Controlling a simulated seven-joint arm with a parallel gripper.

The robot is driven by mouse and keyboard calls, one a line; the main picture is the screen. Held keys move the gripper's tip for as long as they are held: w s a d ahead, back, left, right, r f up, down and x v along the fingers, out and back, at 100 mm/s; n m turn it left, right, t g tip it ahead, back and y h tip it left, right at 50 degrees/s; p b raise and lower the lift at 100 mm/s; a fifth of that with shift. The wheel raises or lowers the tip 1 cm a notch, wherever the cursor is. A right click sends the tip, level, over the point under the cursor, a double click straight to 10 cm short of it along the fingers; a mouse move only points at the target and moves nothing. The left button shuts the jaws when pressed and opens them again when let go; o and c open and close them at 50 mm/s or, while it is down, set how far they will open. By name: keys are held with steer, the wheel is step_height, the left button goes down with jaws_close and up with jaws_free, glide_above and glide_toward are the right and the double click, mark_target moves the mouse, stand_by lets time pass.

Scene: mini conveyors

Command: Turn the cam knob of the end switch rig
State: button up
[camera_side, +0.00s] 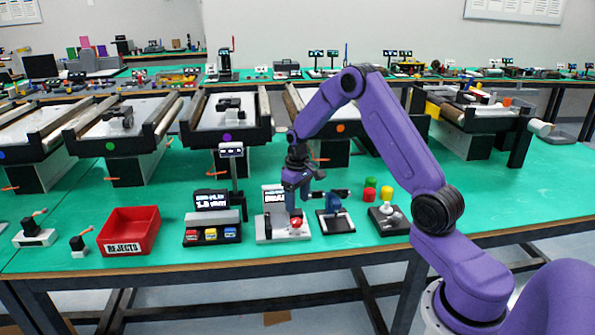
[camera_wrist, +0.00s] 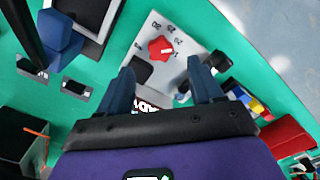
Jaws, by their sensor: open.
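A red knob (camera_wrist: 161,48) with a white pointer mark sits on a light grey plate (camera_wrist: 185,32) with printed dial numbers. I take it for the cam knob of the end switch rig. In the side view the red knob (camera_side: 296,223) is at the front right of a grey unit (camera_side: 268,236) with a small screen. My gripper (camera_side: 297,192) is above this unit, pointing down. In the wrist view my gripper's (camera_wrist: 163,88) blue fingers are apart and empty, with the knob beyond their tips. The fingers hide part of the unit.
A blue-topped device (camera_side: 335,210) on a black base and a joystick box (camera_side: 389,218) stand to the right. A box with coloured buttons (camera_side: 211,236) and a red rejects bin (camera_side: 129,231) stand to the left. Mini conveyors (camera_side: 226,112) line the back.

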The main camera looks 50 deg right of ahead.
step_height(320, 180, up, 11)
steer(key=shift+f, duration=0.2)
stand_by(0.3)
steer(key=s+a+r+n, duration=0.25)
steer(key=s+a, duration=0.35)
steer(key=a, duration=0.4)
steer(key=s+a+r+n, duration=0.1)
steer(key=s+a+n, duration=0.2)
steer(key=s+a, duration=0.5)
steer(key=s+a+n, duration=0.2)
steer(key=s+n, duration=0.1)
steer(key=s, duration=0.7)
steer(key=s+a+n, duration=0.2)
steer(key=s+n, duration=0.2)
steer(key=s, duration=0.7)
steer(key=shift+a+f, duration=0.25)
steer(key=shift+f, duration=0.05)
